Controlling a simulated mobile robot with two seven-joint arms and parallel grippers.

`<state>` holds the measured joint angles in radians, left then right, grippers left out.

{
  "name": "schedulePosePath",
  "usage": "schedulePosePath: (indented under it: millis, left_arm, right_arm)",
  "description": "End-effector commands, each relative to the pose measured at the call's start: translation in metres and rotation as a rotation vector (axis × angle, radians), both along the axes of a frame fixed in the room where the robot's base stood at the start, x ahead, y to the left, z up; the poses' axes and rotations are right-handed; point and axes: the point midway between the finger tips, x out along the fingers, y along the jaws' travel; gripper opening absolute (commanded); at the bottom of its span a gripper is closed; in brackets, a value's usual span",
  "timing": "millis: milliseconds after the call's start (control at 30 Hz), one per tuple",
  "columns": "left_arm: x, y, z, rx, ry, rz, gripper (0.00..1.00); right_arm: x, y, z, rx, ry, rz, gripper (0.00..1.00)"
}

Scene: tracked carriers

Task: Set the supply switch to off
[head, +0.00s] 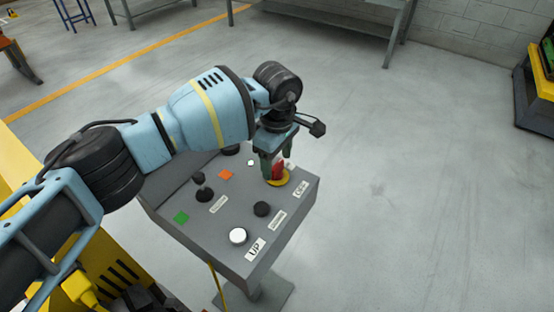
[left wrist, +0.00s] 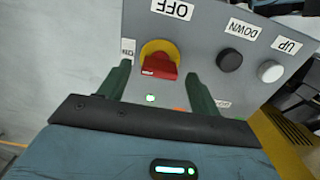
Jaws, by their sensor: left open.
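The supply switch (head: 279,173) is a red handle on a round yellow plate, on the sloped top of a grey control box. In the left wrist view the red handle (left wrist: 158,66) shows with an OFF label (left wrist: 172,8) beside its plate. A smaller label (left wrist: 127,50) lies to the left and is too small to read. My left gripper (head: 276,164) is open, pointing down over the switch. In the left wrist view its two green fingers stand either side of the red handle; I cannot tell whether they touch it. My right gripper is in neither view.
Yellow equipment stands at the left.

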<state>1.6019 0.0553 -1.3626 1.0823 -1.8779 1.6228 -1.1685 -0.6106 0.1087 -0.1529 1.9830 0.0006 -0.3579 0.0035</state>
Motion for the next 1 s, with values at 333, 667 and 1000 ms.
schedulePosePath:
  millis: [333,667,1000]
  left_arm:
    - [-0.0001,0.0001,-0.0079,0.0,0.0,0.0,0.64]
    - [0.0,0.0001,-0.0076,0.0,0.0,0.0,0.27]
    - [0.0001,0.0003,-0.0069,-0.001,-0.001,0.031,0.19]
  right_arm:
    - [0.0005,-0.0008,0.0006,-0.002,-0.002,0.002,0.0]
    - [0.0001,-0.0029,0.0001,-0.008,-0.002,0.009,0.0]
    - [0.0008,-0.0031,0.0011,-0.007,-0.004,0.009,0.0]
